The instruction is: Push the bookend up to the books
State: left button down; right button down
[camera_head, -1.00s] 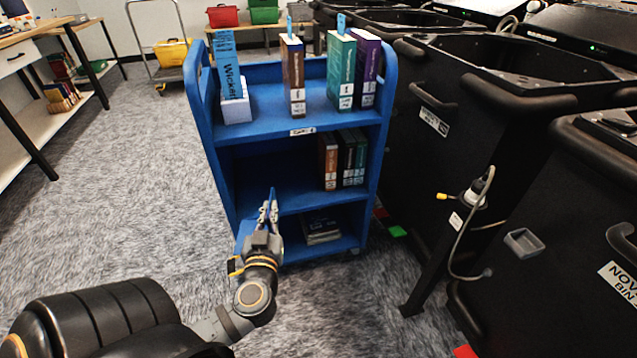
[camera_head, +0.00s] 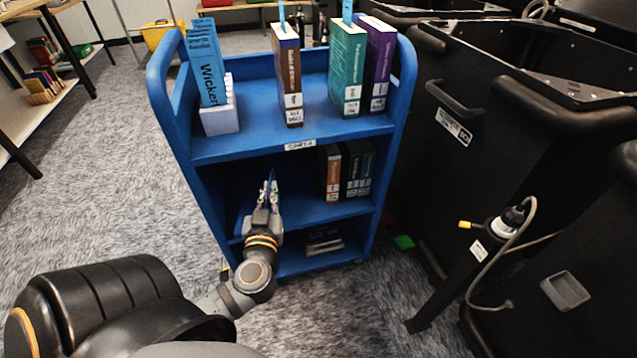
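The blue three-shelf book cart (camera_head: 240,148) stands ahead. On its middle shelf several books (camera_head: 346,172), with brown, dark and green spines, stand upright toward the right side. My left gripper (camera_head: 268,182) is in front of the middle shelf, left of these books, with a gap between. Its fingers point up and away, look close together and hold nothing visible. A flat blue piece (camera_head: 243,222) shows just left of the gripper; it may be the bookend, but blue on blue makes this hard to tell. My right gripper is not in view.
The top shelf holds a blue book (camera_head: 207,70) in a white holder (camera_head: 219,118), and brown, green and purple books. A few books (camera_head: 323,240) lie on the bottom shelf. Black bins (camera_head: 470,130) stand close on the right. Carpet is clear on the left.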

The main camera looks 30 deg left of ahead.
pick_arm(q)
jog(key=shift+r, duration=0.15)
